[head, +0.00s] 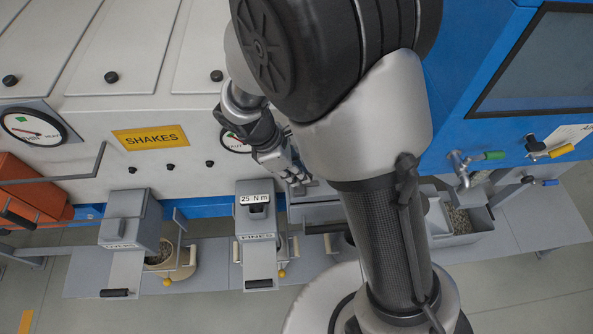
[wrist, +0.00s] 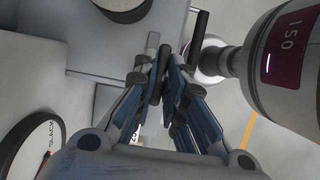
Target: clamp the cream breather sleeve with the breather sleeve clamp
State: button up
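My gripper (head: 283,163) is at the machine's pale front panel in the head view, partly behind my own arm. In the wrist view its blue-padded fingers (wrist: 157,68) come close together at the tips. A dark bar shows between or just beyond them, and I cannot tell whether it is held. I cannot clearly make out the cream breather sleeve or its clamp in either view. My arm hides part of the panel and the space below it.
A dial (wrist: 32,148) is at lower left. In the head view are a SHAKES sign (head: 150,138), grey boxes (head: 129,222) (head: 256,215) and valves with coloured handles (head: 468,168) at right.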

grip_shut()
jog(key=shift+m, duration=0.3)
jog(key=m+g+p, duration=0.1)
jog(key=m, duration=0.2)
jog(key=shift+w, duration=0.1)
jog(key=m+g, duration=0.1)
jog(key=m, duration=0.1)
jog(key=m+g+y+p, duration=0.1)
jog(key=m, duration=0.2)
jog(key=shift+w+d, duration=0.15)
jog(key=m, duration=0.2)
jog(key=m+g+y, duration=0.1)
jog(key=m, duration=0.1)
jog(key=shift+m+y, duration=0.3)
jog(key=shift+m, duration=0.1)
jog(key=shift+d+m+g+y+p, duration=0.15)
jog(key=shift+m+y, duration=0.3)
jog(key=shift+m, duration=0.7)
jog(key=shift+m+g+y+p, duration=0.15)
jog(key=shift+m+y, duration=0.3)
jog(key=shift+m, duration=0.7)
jog(key=o, duration=0.5)
grip_release()
